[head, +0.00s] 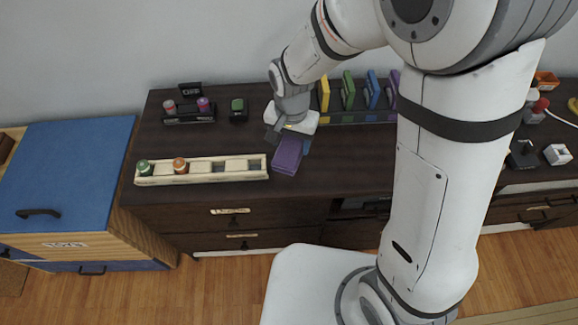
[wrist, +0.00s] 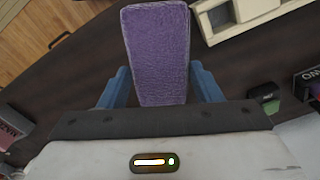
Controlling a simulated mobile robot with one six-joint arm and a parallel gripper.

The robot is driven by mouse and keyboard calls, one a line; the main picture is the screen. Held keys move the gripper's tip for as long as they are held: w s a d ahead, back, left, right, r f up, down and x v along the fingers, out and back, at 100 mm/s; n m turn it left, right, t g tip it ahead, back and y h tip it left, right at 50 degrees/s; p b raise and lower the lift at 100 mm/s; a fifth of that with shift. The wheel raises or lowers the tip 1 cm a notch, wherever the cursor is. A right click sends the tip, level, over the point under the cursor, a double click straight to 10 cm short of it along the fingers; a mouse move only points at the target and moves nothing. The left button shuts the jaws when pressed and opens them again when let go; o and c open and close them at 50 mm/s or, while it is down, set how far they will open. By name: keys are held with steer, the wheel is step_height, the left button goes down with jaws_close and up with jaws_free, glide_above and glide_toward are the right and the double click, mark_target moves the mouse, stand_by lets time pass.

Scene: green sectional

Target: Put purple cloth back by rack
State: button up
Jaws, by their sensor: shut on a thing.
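The purple cloth (head: 287,156) is a flat, textured block. In the wrist view the purple cloth (wrist: 158,50) stands between the two blue fingers of my gripper (wrist: 162,88), which is shut on it. In the head view my gripper (head: 290,136) is over the dark cabinet top, just right of the wooden tray. The rack (head: 352,117) is at the back of the cabinet, behind and right of my gripper. It holds upright yellow, green, blue and purple cloths, and my arm hides part of its right side.
A wooden slotted tray (head: 222,176) with a green and an orange-topped item lies to the left. A black stand (head: 189,117) with small jars and a dark green item (head: 239,110) are behind it. A blue-topped cabinet (head: 70,170) stands at far left. Clear cabinet top lies in front of the rack.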

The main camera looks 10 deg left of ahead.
mark_target(292, 145)
steer(key=shift+f, duration=4.25)
steer(key=o, duration=0.9)
steer(key=shift+o, duration=0.2)
step_height(292, 145, up, 12)
steer(key=shift+r, duration=0.15)
steer(key=s+d+r+t, duration=0.1)
steer(key=s+d+r, duration=0.1)
steer(key=d+r, duration=0.2)
steer(key=s+d+r+n, duration=0.1)
steer(key=s+d+r, duration=0.2)
steer(key=d, duration=0.8)
steer(key=s+d+r+t, duration=0.1)
steer(key=s+d+r, duration=0.2)
steer(key=d, duration=0.4)
steer(key=shift+s+d+r+n+t, duration=0.3)
steer(key=shift+r+n, duration=0.1)
steer(key=shift+r, duration=0.45)
steer(key=shift+r+p, duration=0.1)
steer(key=shift+p, duration=0.2)
